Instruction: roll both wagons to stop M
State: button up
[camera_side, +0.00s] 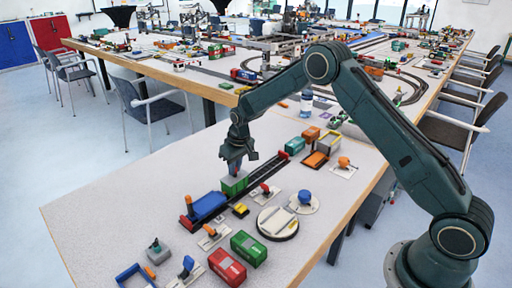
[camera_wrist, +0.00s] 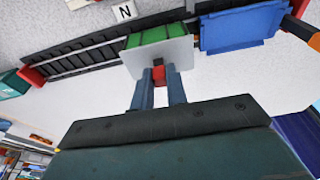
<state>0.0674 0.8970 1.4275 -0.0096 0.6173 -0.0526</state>
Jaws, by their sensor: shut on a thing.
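The green wagon (camera_side: 235,184) stands on a straight dark track (camera_side: 262,166) in the side view, to the upper right of the blue wagon (camera_side: 209,205). My gripper (camera_side: 237,168) points down over the green wagon. In the wrist view my gripper (camera_wrist: 160,84) is shut on a small red knob (camera_wrist: 158,75) in front of a pale plate at the green wagon (camera_wrist: 148,38). The blue wagon (camera_wrist: 243,27) is close beside it; I cannot tell whether they touch. A label N (camera_wrist: 124,12) lies beside the track. I cannot make out a label M.
A red end block (camera_side: 283,155) stands at the track's far end; a red and orange one (camera_side: 188,216) stands by the blue wagon. Red (camera_side: 227,266) and green (camera_side: 249,248) containers, a round turntable (camera_side: 277,223) and small levers stand right of the track. Left of it the table is mostly clear.

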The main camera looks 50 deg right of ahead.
jog(key=o, duration=0.6)
jog(key=shift+w+a+r, duration=0.1)
jog(key=shift+a+r, duration=0.05)
jog(key=shift+a, duration=0.2)
jog(key=shift+o, duration=1.2)
jog(key=shift+d, duration=0.1)
jog(key=shift+r, duration=3.4)
jog(key=shift+r, duration=0.1)
